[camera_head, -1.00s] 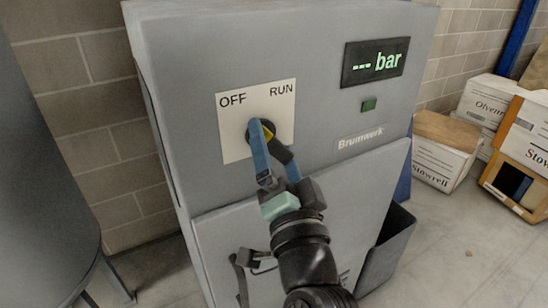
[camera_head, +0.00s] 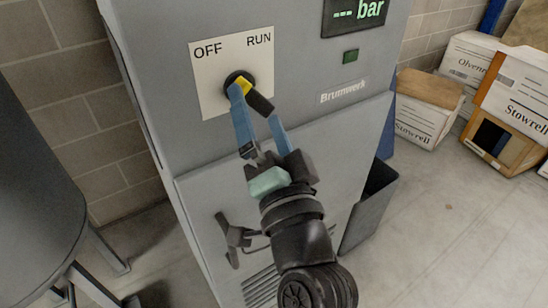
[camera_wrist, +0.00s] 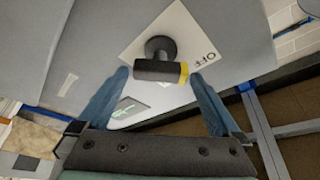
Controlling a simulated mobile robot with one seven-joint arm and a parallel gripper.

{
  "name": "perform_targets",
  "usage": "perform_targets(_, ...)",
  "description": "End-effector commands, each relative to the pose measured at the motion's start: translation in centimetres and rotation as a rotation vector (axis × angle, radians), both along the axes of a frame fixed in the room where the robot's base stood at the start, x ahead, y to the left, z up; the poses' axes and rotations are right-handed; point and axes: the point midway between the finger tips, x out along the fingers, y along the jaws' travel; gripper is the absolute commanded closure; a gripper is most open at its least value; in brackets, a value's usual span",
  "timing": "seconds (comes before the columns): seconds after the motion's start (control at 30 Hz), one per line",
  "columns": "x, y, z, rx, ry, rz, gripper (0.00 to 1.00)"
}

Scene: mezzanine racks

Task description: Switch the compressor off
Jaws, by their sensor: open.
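The compressor is a tall grey cabinet (camera_head: 285,60) with a white switch plate (camera_head: 207,82) marked OFF on the left and RUN on the right. Its rotary knob has a black bar handle (camera_head: 262,103) with one yellow end (camera_head: 244,87). The yellow end lies toward the OFF side, and in the wrist view the yellow end (camera_wrist: 184,72) is nearest the OFF lettering. My gripper (camera_wrist: 159,76) is open, with its blue fingers on either side of the handle's ends and not closed on it. The display (camera_head: 356,12) reads dashes and "bar".
A small dark green indicator (camera_head: 350,56) sits below the display. Cardboard boxes (camera_head: 425,110) stand on the floor at right. An open grey bin (camera_head: 370,205) is fixed at the cabinet's right side. Floor at lower right is clear.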

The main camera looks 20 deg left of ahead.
Motion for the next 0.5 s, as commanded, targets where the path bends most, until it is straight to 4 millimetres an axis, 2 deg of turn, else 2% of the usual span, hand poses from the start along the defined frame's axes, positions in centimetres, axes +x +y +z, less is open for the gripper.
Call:
perform_targets(0.03,-0.9,-0.8,-0.8,0.000,0.002,-0.004,0.00)
perform_targets(0.3,-5.5,-3.9,-2.1,-0.002,0.001,-0.004,0.00)
perform_targets(0.5,-7.2,-5.1,-2.5,-0.003,-0.001,-0.003,0.00)
